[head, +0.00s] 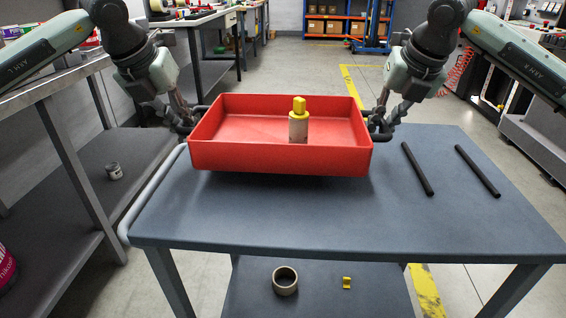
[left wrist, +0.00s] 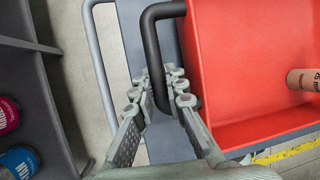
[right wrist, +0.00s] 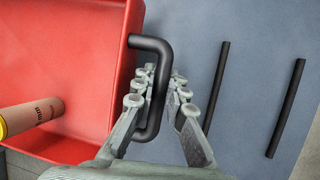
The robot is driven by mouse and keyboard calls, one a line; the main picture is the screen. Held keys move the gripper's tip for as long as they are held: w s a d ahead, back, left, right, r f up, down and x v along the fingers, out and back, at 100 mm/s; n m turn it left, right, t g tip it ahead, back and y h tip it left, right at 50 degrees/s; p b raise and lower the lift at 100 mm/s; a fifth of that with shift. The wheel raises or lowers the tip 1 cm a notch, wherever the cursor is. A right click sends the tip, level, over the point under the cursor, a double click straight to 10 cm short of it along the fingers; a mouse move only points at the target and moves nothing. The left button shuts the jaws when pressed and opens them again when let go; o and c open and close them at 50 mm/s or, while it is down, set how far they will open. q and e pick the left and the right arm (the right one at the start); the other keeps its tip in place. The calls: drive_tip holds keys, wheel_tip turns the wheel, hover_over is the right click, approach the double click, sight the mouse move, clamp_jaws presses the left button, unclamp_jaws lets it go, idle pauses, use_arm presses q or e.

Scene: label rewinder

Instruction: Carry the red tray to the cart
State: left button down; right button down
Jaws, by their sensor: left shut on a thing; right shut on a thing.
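The red tray (head: 280,158) is over the blue-grey top of the cart (head: 440,215) in the head view, roughly level. A dark shadow lies under it; I cannot tell whether it touches the top. A bottle with a yellow cap (head: 299,122) stands inside the tray. My left gripper (head: 186,122) is shut on the tray's left black handle (left wrist: 150,60). My right gripper (head: 381,127) is shut on the right black handle (right wrist: 160,85). The tray also shows in the left wrist view (left wrist: 245,70) and the right wrist view (right wrist: 75,60).
Two black rods (head: 417,169) (head: 477,171) lie on the cart top right of the tray. The lower shelf holds a ring (head: 285,281) and a small yellow piece (head: 346,283). A grey workbench (head: 50,85) stands at left, with a small can (head: 114,171) on its lower shelf.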

use_arm(q)
drive_tip(key=shift+a+f, duration=0.1)
drive_tip(key=shift+f, duration=0.05)
use_arm(e)
drive_tip(key=shift+d+f, duration=0.1)
drive_tip(key=shift+f, duration=0.05)
